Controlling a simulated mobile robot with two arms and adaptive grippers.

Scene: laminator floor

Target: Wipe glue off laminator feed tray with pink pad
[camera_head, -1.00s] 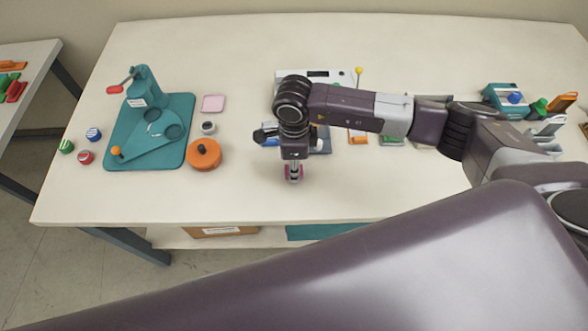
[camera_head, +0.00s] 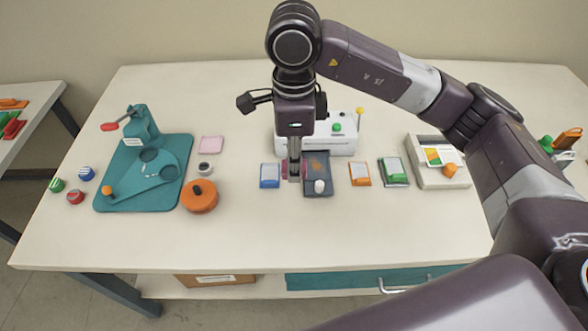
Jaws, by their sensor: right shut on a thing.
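The white laminator (camera_head: 340,148) stands at the back middle of the table. Its dark grey feed tray (camera_head: 326,174) lies in front, with an orange-brown glue smear (camera_head: 317,164) on it. A small white rounded object (camera_head: 319,187) sits on the tray's front part. My right gripper (camera_head: 293,172) points down by the tray's left edge, shut on the pink pad (camera_head: 285,171). Only a dark pink edge of the pad shows between the fingers; I cannot tell if it touches the tray. My left gripper is not in view.
A blue card holder (camera_head: 269,176) is close left of the gripper. An orange one (camera_head: 360,174) and a green one (camera_head: 394,173) stand right of the tray. A light pink square (camera_head: 211,144), orange pot (camera_head: 200,197) and teal press (camera_head: 140,185) are left. The front table strip is clear.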

